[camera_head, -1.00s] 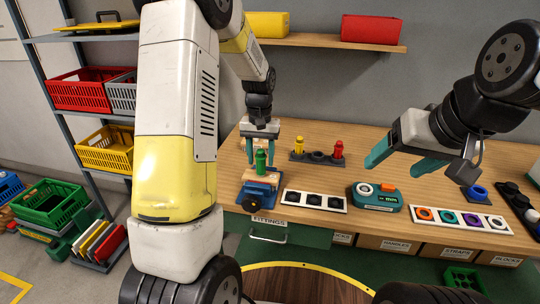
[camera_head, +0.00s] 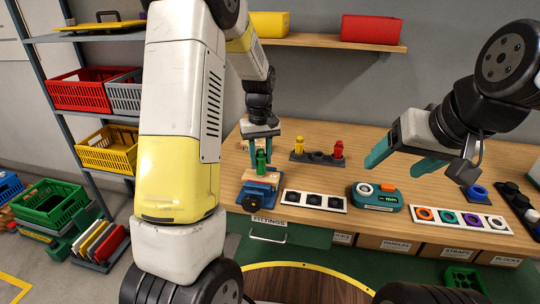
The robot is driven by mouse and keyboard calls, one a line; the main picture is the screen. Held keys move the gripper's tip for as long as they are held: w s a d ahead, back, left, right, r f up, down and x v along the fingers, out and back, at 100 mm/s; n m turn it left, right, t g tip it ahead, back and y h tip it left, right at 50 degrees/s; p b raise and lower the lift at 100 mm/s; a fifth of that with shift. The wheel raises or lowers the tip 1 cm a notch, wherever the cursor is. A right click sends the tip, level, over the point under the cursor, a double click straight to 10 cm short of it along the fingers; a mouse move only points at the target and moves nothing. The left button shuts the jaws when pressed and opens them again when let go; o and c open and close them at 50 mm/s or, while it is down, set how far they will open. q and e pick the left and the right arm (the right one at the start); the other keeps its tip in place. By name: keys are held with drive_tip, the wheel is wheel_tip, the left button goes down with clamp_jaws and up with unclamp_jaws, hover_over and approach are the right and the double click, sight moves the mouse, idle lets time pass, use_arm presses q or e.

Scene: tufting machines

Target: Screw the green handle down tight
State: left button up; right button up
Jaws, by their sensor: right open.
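The green handle (camera_head: 261,163) stands upright in a blue fixture (camera_head: 257,194) on the workbench, at the centre-left of the head view. A light wooden piece (camera_head: 258,181) sits in the fixture at the handle's base. My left gripper (camera_head: 261,152) points down from above, with its teal fingers on either side of the handle. At this size I cannot tell whether the fingers touch it. The handle's thread is hidden. My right gripper (camera_head: 403,162) is open and empty above the bench at the right, well away from the handle.
A dark rack with a yellow handle (camera_head: 299,146) and a red handle (camera_head: 337,149) stands behind. A white strip with black parts (camera_head: 315,200), a teal device (camera_head: 377,197) and a strip of coloured rings (camera_head: 460,217) lie right of the fixture.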

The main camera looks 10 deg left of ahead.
use_arm(q)
clamp_jaws()
drive_tip(key=m, duration=0.6)
drive_tip(key=shift+f, duration=0.1)
drive_tip(key=m, duration=1.1)
drive_tip(key=shift+f, duration=0.1)
drive_tip(key=shift+o, duration=2.3)
unclamp_jaws()
drive_tip(key=shift+d, duration=0.1)
